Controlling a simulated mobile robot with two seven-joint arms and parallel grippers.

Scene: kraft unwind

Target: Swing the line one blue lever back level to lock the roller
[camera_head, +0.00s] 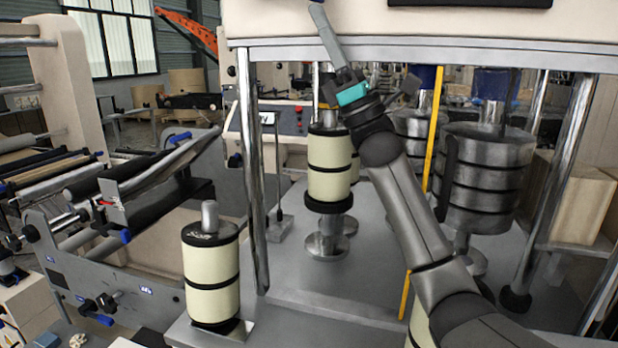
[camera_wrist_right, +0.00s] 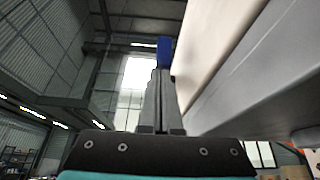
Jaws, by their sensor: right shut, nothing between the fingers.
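My right gripper (camera_head: 325,28) reaches up in front of the machine's pale upper housing, its fingers pointing up near the top edge of the head view. In the right wrist view the gripper (camera_wrist_right: 158,78) has its narrow grey fingers together, with nothing between them. A blue piece (camera_wrist_right: 164,50), perhaps the lever's end, shows right at the fingertips, beside the housing's edge; I cannot tell whether they touch. The lever's pivot and angle cannot be made out. The roller it locks cannot be identified. My left gripper is out of view.
The pale housing (camera_head: 270,20) overhangs a grey deck held by shiny posts (camera_head: 252,180). Cream rollers (camera_head: 211,275) and dark stacked rolls (camera_head: 487,175) stand around my right arm. A yellow upright bar (camera_head: 435,130) is close behind it. Blue-tipped parts (camera_head: 181,137) are on the left machine.

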